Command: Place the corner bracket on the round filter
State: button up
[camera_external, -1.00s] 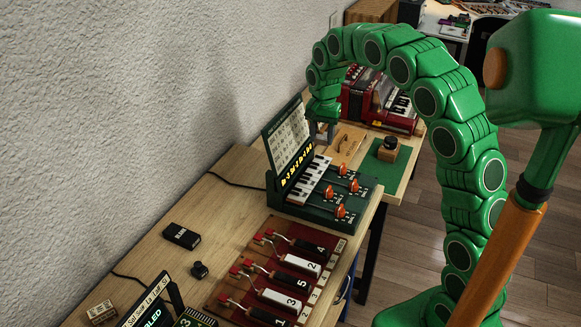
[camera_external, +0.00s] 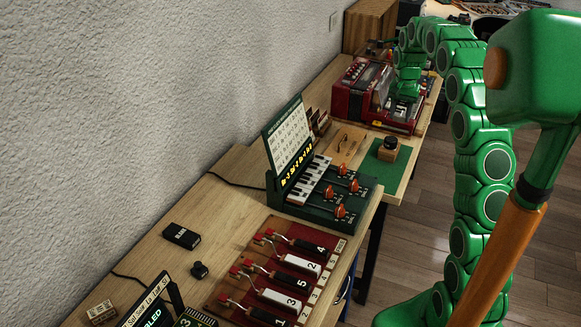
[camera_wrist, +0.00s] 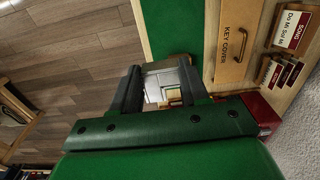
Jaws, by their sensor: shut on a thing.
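My gripper (camera_wrist: 161,88) shows in the wrist view with its two dark fingers apart and a pale metallic piece (camera_wrist: 166,78) between them, which I take to be the corner bracket; its shape is partly hidden by the fingers and palm. In the outside view my arm's end hangs over the red accordion-like instrument (camera_external: 362,95) on the far table, and the fingers and the held piece cannot be made out there. I cannot pick out the round filter in either view.
A green mat (camera_external: 376,168) bears a small wooden block with a black knob (camera_external: 388,147). Beside it lies a wooden key cover (camera_external: 347,144), also in the wrist view (camera_wrist: 238,40). A green keyboard box (camera_external: 310,196) with an upright panel stands nearer. Floor (camera_wrist: 75,45) lies beside the table.

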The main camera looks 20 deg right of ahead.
jog(key=d, duration=0.3)
send_over(390, 141)
jog(key=shift+s+f, duration=0.15)
jog(key=shift+f, duration=8.9)
jog(key=shift+f, duration=0.1)
jog(key=o, duration=1)
